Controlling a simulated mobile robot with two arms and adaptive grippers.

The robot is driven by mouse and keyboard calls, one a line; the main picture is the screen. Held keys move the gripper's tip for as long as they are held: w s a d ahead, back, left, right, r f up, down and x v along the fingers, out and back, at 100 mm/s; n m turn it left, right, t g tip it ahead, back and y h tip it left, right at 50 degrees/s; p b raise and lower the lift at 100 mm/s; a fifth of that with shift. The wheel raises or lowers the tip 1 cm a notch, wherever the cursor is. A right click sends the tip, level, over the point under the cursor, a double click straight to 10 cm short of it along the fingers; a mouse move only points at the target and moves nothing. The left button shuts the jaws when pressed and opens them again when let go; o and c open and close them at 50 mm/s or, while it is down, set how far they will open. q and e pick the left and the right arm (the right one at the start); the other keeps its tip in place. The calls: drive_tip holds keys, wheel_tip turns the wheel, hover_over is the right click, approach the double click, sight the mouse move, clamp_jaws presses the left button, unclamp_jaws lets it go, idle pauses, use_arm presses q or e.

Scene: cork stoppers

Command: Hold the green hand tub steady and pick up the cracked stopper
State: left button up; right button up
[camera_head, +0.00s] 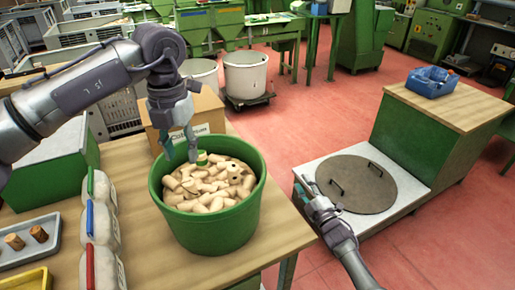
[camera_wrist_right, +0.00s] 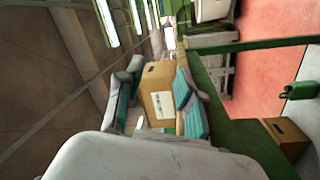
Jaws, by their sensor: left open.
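The green hand tub (camera_head: 213,233) stands upright on the wooden table, heaped with pale cork stoppers (camera_head: 210,187). I cannot pick out a cracked one at this size. My left gripper (camera_head: 180,154) is open, pointing down at the tub's back left rim. Its fingers are apart; I cannot tell whether they touch the rim or the corks. My right gripper (camera_head: 311,187) is right of the tub, beyond the table edge, away from the corks. In the right wrist view its two fingers (camera_wrist_right: 158,100) are spread with nothing held between them.
A round metal lid (camera_head: 350,184) with handles lies at right. Bare tabletop shows in front of the tub.

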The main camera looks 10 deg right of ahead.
drive_tip(key=a+r+n+g+y, duration=0.2)
drive_tip(key=a+r+n+y, duration=0.3)
drive_tip(key=r+n, duration=0.3)
drive_tip(key=a+r+n+g+y, duration=0.3)
drive_tip(key=a+r+n+y, duration=0.25)
drive_tip(key=r, duration=0.45)
drive_tip(key=a+r+n+g+y, duration=0.2)
drive_tip(key=a+r+n+y, duration=0.35)
drive_tip(key=r+n, duration=0.2)
drive_tip(key=s+a+r+n+g+h, duration=0.2)
drive_tip(key=s+a+r+n+g, duration=0.65)
drive_tip(key=n+g, duration=0.4)
drive_tip(key=n+t+h, duration=0.5)
drive_tip(key=n+h, duration=1.3)
drive_tip(key=h, duration=0.2)
approach(261, 176)
drive_tip(key=shift+y, duration=0.3)
drive_tip(key=x, duration=1.1)
drive_tip(key=shift+d, duration=0.25)
